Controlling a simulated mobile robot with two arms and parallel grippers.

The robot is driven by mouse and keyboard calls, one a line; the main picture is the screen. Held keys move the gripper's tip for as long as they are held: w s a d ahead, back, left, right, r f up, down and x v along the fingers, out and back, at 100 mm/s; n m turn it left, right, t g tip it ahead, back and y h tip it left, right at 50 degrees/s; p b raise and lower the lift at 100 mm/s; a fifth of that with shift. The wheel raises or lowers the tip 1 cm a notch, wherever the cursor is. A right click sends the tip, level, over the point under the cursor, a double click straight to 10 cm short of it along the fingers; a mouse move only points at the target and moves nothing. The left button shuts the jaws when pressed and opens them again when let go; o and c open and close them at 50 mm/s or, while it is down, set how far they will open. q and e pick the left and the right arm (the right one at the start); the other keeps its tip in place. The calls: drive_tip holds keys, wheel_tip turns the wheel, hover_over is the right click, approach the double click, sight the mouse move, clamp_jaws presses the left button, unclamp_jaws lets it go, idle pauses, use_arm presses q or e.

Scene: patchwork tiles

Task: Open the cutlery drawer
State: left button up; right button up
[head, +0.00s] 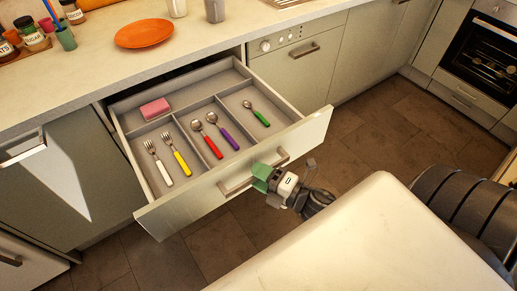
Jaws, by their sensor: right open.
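The cutlery drawer (240,172) stands pulled well out from under the counter, and its inside shows. Two forks, one with a white handle (158,163) and one with a yellow handle (175,153), lie in the left front compartment. Spoons with a red handle (206,138) and a purple handle (222,131) lie in the middle one. A green-handled spoon (256,113) lies in the right one, and a pink sponge (155,108) in the back. My right gripper (263,178) is open at the drawer front, by the bar handle (236,187). My left gripper is out of view.
The counter (90,75) above holds an orange plate (144,33), cups and jars. A dishwasher (297,62) is right of the drawer, and an oven (485,60) stands at the far right. The tiled floor (400,125) is clear between them.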

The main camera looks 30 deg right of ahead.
drive_tip(key=b+v, duration=0.1)
drive_tip(key=v, duration=0.9)
drive_tip(key=shift+b, duration=0.3)
drive_tip(key=shift+s+d, duration=0.1)
drive_tip(key=shift+s, duration=0.05)
